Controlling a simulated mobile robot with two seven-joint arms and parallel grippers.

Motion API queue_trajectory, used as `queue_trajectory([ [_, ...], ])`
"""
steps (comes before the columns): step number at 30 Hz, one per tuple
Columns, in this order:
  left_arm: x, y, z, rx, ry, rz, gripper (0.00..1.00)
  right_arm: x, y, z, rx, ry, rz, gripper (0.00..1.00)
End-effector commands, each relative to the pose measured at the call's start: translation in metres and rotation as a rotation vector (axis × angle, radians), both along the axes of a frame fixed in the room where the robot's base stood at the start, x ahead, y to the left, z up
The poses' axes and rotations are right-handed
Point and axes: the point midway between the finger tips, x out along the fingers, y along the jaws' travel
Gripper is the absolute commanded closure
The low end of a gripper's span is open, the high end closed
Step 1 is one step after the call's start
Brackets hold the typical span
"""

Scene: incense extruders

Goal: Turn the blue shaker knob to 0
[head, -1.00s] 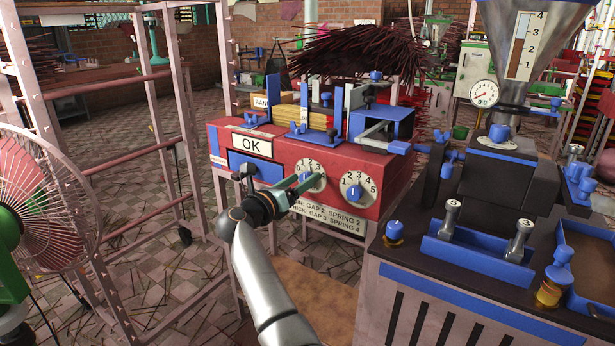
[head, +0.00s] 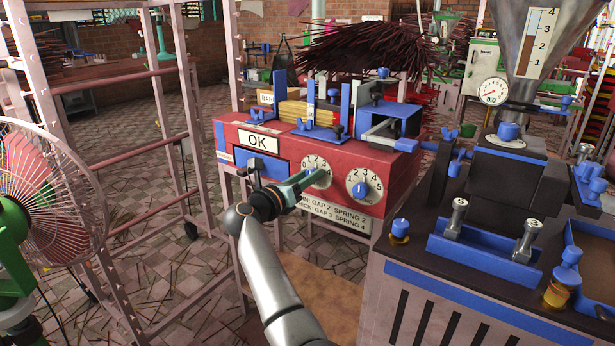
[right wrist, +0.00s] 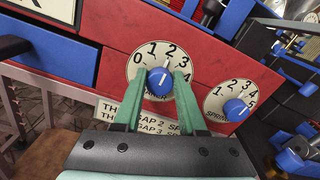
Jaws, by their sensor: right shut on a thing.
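A blue knob (right wrist: 160,80) sits in the middle of a white round dial (head: 322,166) numbered 0 to 4, on the front of the red machine (head: 375,165). The knob's white mark points up and a little right, roughly toward 2 in the right wrist view. The dial's label is mostly hidden by my fingers. My right gripper (head: 312,180) is shut on this knob; its green fingers stand on both sides of it in the right wrist view (right wrist: 158,92). My left gripper is not in view.
A second blue knob (right wrist: 235,110) on a dial labelled SPRING is close on the right. A text plate (head: 336,214) lies just below the dials. An OK panel (head: 258,140) is at the left. A dark-topped bench (head: 410,262) stands at the right, a fan (head: 55,190) at the left.

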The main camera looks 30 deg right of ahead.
Motion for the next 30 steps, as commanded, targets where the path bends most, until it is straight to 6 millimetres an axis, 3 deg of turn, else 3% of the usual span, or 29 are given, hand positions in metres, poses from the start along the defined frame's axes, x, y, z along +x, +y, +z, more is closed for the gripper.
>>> queue_trajectory([
  [14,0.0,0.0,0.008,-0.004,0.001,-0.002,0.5,0.0,0.0,0.002,-0.016,0.044,0.0,1.0],
  [30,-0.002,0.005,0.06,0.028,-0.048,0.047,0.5,0.002,0.001,0.002,-0.179,0.439,0.001,1.0],
])
